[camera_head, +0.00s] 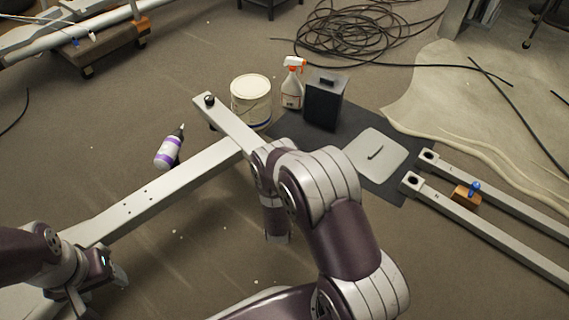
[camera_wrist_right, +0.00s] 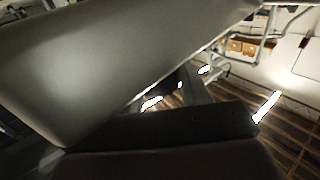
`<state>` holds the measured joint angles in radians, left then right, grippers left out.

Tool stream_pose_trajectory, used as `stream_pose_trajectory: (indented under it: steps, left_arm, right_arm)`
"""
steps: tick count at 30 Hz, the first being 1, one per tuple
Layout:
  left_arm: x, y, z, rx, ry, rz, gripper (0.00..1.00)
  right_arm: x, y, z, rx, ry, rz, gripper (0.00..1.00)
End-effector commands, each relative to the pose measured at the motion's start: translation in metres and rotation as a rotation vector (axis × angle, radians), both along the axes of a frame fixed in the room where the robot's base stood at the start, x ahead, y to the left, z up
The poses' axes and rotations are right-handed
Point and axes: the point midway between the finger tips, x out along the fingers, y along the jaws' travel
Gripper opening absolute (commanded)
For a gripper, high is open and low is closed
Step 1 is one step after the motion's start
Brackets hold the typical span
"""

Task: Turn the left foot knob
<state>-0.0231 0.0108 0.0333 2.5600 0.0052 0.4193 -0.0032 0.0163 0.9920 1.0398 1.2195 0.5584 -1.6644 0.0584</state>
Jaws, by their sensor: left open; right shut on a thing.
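A pale grey T-shaped frame (camera_head: 165,182) lies on the floor. A black foot knob (camera_head: 209,99) stands upright on the far left end of its crossbar. My right arm covers the crossbar's other end. My left gripper (camera_head: 104,283) is low at the left, beside the long beam, open and well away from the knob. My right gripper is hidden behind its arm in the head view. In the right wrist view a dark gripper part (camera_wrist_right: 192,88) shows beside a large pale grey surface (camera_wrist_right: 110,60). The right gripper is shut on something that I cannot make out.
A purple-and-white bottle (camera_head: 169,151) lies left of the crossbar. A white bucket (camera_head: 251,98), spray bottle (camera_head: 292,85) and black box (camera_head: 324,99) stand behind it. Two grey rails (camera_head: 480,232) lie at the right. Coiled cable (camera_head: 350,32) lies at the back.

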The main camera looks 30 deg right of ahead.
Motion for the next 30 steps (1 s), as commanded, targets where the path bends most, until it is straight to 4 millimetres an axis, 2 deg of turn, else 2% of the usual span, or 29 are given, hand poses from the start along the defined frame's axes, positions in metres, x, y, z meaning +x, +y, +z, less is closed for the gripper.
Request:
stream_pose_trajectory:
  steps: [18,30]
  left_arm:
    - [0.0,0.0,-0.024,0.0,0.0,0.0,0.65]
    - [0.0,0.0,-0.036,0.0,0.0,0.0,0.65]
  right_arm:
    - [0.001,0.0,-0.004,0.004,0.0,-0.537,0.15]
    - [0.0,-0.001,-0.002,0.003,0.0,-0.717,0.15]
